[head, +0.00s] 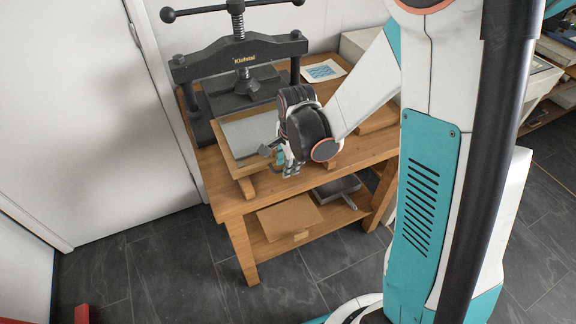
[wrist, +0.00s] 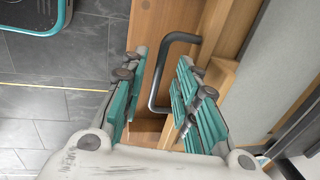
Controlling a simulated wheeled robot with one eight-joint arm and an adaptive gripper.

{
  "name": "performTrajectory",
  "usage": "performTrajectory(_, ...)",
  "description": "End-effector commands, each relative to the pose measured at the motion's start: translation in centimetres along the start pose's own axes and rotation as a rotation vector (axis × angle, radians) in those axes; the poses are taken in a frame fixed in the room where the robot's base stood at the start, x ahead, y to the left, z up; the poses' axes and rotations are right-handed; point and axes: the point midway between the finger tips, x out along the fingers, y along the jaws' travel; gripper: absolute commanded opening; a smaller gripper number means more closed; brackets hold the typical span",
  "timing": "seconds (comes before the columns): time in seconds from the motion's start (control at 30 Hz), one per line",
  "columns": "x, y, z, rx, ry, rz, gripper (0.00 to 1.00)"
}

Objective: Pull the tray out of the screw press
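The black screw press (head: 237,50) stands on the wooden bench, its platen raised on the screw. The wooden tray (head: 227,149), with a grey sheet (head: 250,131) on it, lies low at the press, with much of it showing in front of the platen. My gripper (head: 287,168) is at the tray's front side; my wrist hides part of that side. In the wrist view, the tray's dark U-shaped handle (wrist: 154,85) lies between the two teal fingers of my gripper (wrist: 162,62). The fingers are apart, with gaps beside the handle.
The bench top (head: 345,150) is bare along its front right. A print (head: 324,71) lies at the back right. The lower shelf holds a brown board (head: 289,219) and a dark flat object (head: 337,190). A white door or panel (head: 90,110) stands left of the bench.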

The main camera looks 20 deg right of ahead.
Motion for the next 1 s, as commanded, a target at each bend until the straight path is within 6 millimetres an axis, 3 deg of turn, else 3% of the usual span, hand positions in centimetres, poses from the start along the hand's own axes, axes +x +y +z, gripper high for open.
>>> performTrajectory(0.27,0.1,0.0,0.0,0.0,0.0,0.0,0.28)
performTrajectory(0.4,0.1,0.0,0.0,0.0,0.0,0.0,0.0)
performTrajectory(0.7,0.0,0.5,0.0,0.0,0.0,0.0,0.0)
performTrajectory(1.0,-0.8,5.1,-0.1,0.001,0.0,0.001,0.0)
